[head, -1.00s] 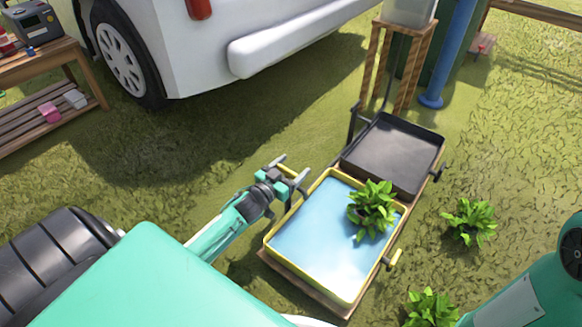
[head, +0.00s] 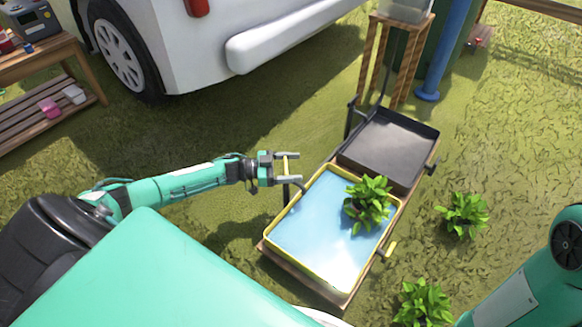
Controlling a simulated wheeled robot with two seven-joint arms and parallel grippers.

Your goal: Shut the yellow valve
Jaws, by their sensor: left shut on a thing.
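The yellow valve (head: 287,154) shows as a small yellow bar at my left gripper, just off the upper left corner of the yellow tray. A dark curved pipe runs below it toward the tray. My left gripper (head: 291,169) is shut on the valve, and its fingers hide part of it. The yellow-rimmed tray (head: 267,237) holds blue water. A small yellow handle (head: 390,249) sits on its right side. My right gripper is out of view.
A black tray (head: 390,148) with a black side handle adjoins the yellow one. A leafy plant (head: 368,202) stands in the yellow tray. Two more plants are on the grass at right. A white vehicle (head: 300,40) and a wooden shelf (head: 45,130) stand behind.

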